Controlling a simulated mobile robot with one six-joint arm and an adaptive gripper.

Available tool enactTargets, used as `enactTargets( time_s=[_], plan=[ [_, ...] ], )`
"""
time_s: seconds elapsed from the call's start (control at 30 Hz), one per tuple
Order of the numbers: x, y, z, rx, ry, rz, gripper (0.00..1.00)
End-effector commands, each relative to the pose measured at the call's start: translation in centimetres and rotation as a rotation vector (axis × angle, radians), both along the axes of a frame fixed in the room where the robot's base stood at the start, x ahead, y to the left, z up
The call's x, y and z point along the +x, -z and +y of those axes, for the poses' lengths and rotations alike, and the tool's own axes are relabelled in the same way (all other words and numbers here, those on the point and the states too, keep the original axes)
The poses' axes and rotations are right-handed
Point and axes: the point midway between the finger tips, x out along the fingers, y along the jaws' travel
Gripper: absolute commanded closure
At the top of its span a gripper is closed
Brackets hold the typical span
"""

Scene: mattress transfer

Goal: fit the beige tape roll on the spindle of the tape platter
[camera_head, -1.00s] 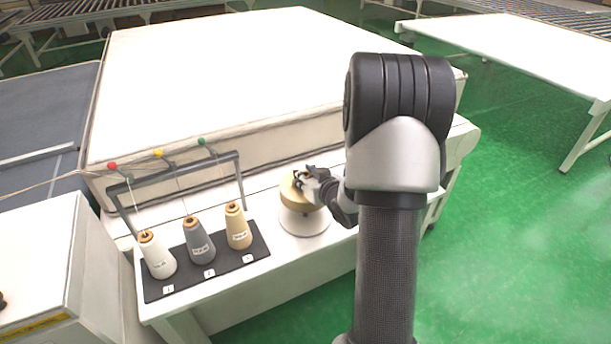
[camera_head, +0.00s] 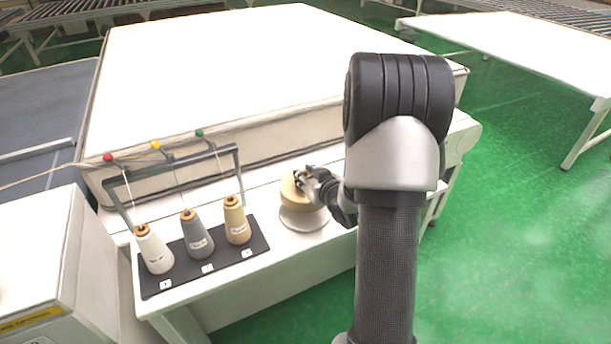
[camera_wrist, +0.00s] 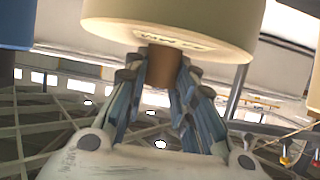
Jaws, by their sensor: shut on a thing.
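The beige tape roll (camera_head: 290,193) is at the white tape platter (camera_head: 304,221) on the white bench in the head view. It looks low over the platter or resting on it; I cannot tell which. The spindle is hidden. My gripper (camera_head: 305,178) is at the top right of the roll. In the wrist view the beige roll (camera_wrist: 170,22) fills the upper middle, and my gripper (camera_wrist: 160,72) is shut on its brown core (camera_wrist: 163,66).
A black board (camera_head: 258,244) left of the platter holds a white cone (camera_head: 155,255), a grey cone (camera_head: 196,241) and a beige cone (camera_head: 236,226), under a grey thread frame (camera_head: 172,178). A large mattress (camera_head: 215,75) lies behind. Green floor is open at right.

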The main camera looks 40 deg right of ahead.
Motion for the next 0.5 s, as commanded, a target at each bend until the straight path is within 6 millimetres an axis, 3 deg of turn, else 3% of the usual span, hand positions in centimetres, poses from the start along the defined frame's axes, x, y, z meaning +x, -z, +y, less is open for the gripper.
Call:
enactTargets(
  time_s=[0.5],
  plan=[
    [0.0, 1.3, 0.0, -0.001, 0.0, -0.002, 1.0]
  ],
)
